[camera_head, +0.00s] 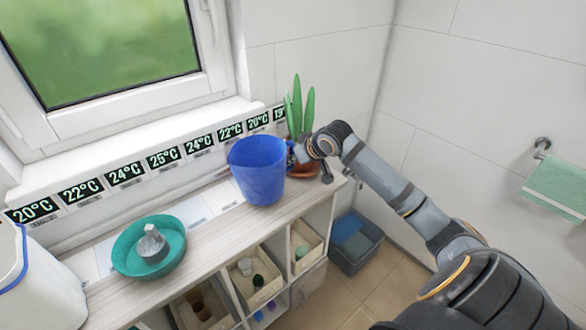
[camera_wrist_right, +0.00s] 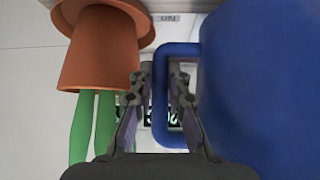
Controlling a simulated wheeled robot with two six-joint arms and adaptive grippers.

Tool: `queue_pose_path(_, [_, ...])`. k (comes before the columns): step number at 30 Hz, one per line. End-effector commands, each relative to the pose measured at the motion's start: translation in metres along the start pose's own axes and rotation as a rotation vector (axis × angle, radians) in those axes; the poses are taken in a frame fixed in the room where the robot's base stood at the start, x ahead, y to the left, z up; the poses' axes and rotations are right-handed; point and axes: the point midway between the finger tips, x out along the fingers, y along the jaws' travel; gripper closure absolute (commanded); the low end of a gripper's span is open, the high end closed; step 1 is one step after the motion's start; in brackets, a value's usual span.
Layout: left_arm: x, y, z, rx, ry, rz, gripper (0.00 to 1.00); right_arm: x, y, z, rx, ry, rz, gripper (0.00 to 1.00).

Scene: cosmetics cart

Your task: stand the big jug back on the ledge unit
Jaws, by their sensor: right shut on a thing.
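The big jug (camera_head: 258,172) is blue and upright over the right part of the ledge unit (camera_head: 215,222), in front of the tiled wall. I cannot tell whether its base touches the top. My right gripper (camera_head: 303,152) is at the jug's right side. In the right wrist view, the fingers of the right gripper (camera_wrist_right: 161,78) are shut on the jug's blue handle (camera_wrist_right: 180,141), with the jug's body (camera_wrist_right: 262,95) filling the right side. My left gripper is not in view.
A terracotta pot (camera_wrist_right: 100,55) with a green plant (camera_head: 298,105) stands close beside the right gripper. A teal bowl (camera_head: 127,258) holding a grey item is on the left of the unit. A white container (camera_head: 45,290) is at far left. A grey bin (camera_head: 352,245) stands on the floor.

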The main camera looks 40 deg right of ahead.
Motion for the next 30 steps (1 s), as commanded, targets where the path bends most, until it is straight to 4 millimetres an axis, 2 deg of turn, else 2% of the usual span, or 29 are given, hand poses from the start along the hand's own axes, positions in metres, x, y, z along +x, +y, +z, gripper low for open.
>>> queue_pose_path(4, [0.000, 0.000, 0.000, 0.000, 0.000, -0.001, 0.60, 0.006, -0.001, 0.001, 0.004, 0.000, -0.004, 1.00])
queue_pose_path(10, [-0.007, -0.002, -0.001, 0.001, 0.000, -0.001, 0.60, 0.027, 0.000, 0.022, 0.003, -0.003, -0.002, 1.00])
queue_pose_path(20, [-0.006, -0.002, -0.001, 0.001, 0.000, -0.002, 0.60, 0.030, 0.000, 0.025, 0.001, -0.001, -0.001, 1.00])
queue_pose_path(21, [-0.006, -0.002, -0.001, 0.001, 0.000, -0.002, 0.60, 0.030, 0.000, 0.025, 0.000, -0.002, 0.000, 0.79])
queue_pose_path(24, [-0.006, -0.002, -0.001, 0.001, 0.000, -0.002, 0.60, 0.029, 0.000, 0.025, 0.000, -0.002, 0.000, 0.65])
queue_pose_path(25, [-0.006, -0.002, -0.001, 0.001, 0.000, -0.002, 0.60, 0.029, 0.001, 0.025, 0.000, -0.002, 0.000, 0.62])
queue_pose_path(30, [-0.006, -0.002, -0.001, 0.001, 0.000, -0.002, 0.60, 0.029, 0.001, 0.025, 0.000, -0.002, 0.000, 0.62])
